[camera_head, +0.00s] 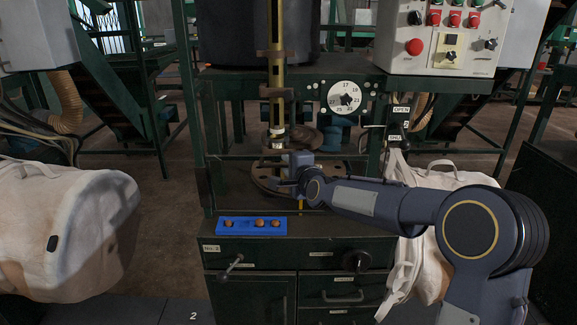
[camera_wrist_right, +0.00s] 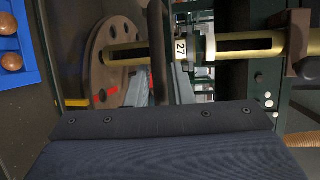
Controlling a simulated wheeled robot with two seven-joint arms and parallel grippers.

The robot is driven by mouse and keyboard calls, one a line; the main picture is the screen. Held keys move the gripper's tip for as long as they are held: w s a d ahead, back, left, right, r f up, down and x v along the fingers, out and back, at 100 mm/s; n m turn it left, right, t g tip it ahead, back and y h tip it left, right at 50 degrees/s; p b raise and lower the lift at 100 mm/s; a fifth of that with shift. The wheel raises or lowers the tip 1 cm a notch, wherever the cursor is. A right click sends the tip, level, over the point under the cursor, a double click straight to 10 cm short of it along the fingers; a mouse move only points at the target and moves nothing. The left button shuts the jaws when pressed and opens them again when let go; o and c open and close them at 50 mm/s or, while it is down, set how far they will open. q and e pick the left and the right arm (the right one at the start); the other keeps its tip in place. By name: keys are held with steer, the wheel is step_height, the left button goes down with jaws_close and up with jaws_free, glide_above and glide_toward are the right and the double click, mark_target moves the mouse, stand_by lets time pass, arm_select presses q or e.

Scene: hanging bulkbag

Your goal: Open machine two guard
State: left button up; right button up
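Machine two is the dark green cabinet (camera_head: 240,256) labelled "No. 2", with a brass column (camera_head: 277,60) above a round brown plate (camera_head: 264,178). My right gripper (camera_head: 282,182) reaches in from the right in front of the plate; its fingertips are small and partly hidden in the head view. In the right wrist view its grey fingers (camera_wrist_right: 162,92) lie on either side of a dark upright bar (camera_wrist_right: 158,50), which may be part of the guard. I cannot tell whether they touch it. The guard's full outline is not clear. My left gripper is out of view.
A blue tray (camera_head: 238,232) with several brown balls sits on the cabinet top. A control box (camera_head: 440,40) with a red button hangs at upper right. Pale bulk bags (camera_head: 80,225) flank the machine.

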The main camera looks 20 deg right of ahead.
jaws_close()
